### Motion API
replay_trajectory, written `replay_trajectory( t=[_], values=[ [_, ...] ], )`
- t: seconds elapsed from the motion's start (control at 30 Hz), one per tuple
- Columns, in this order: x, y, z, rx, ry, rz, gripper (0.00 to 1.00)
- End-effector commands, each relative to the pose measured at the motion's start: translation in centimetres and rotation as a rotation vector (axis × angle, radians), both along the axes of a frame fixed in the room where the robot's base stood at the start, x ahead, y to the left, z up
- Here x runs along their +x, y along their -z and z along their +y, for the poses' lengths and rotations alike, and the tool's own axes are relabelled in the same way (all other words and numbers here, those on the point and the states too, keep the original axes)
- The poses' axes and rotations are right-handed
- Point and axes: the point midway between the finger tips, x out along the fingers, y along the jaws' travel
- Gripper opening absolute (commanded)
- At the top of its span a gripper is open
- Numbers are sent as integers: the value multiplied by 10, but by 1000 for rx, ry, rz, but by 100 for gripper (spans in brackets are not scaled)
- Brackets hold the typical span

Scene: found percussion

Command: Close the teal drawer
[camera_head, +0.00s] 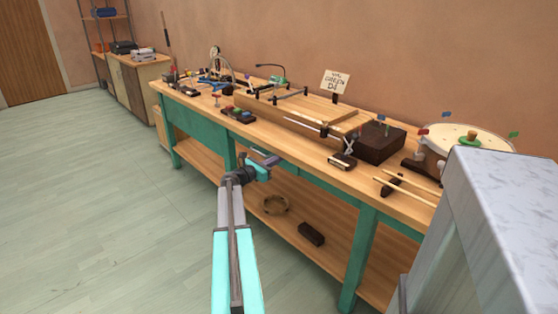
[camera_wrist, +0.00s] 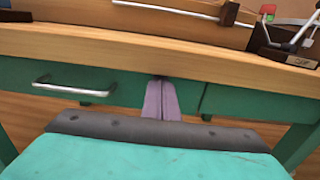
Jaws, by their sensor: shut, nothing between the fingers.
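The teal drawer (camera_wrist: 105,82) with a silver bar handle (camera_wrist: 75,88) sits under the wooden bench top in the wrist view. The two pale purple fingers are shut, empty, and point at the teal front just below the top's edge. I cannot tell whether they touch it or how far the drawer stands out. In the head view, my gripper (camera_head: 270,160) is beside the bench's front edge, and a teal front (camera_head: 195,126) shows to its left.
The wooden bench top (camera_head: 215,112) carries several instruments and tools. A lower shelf (camera_head: 255,220) holds a ring (camera_head: 275,205) and a dark block (camera_head: 311,234). A teal leg (camera_head: 359,255) stands to the right. Open floor (camera_head: 90,200) lies to the left.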

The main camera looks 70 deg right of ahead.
Motion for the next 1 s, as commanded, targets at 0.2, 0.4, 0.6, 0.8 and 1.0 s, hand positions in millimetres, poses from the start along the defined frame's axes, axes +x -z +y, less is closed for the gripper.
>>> replay_trajectory(
  t=[0.2,0.4,0.6,0.8,1.0],
  values=[
    [-1,-1,-4,-2,-3,1,0],
    [1,-2,-4,-3,-5,2,0],
    [5,-3,0,-4,-8,3,0],
    [13,-3,18,-3,-12,3,0],
    [27,-2,46,-2,-17,2,0]
  ],
)
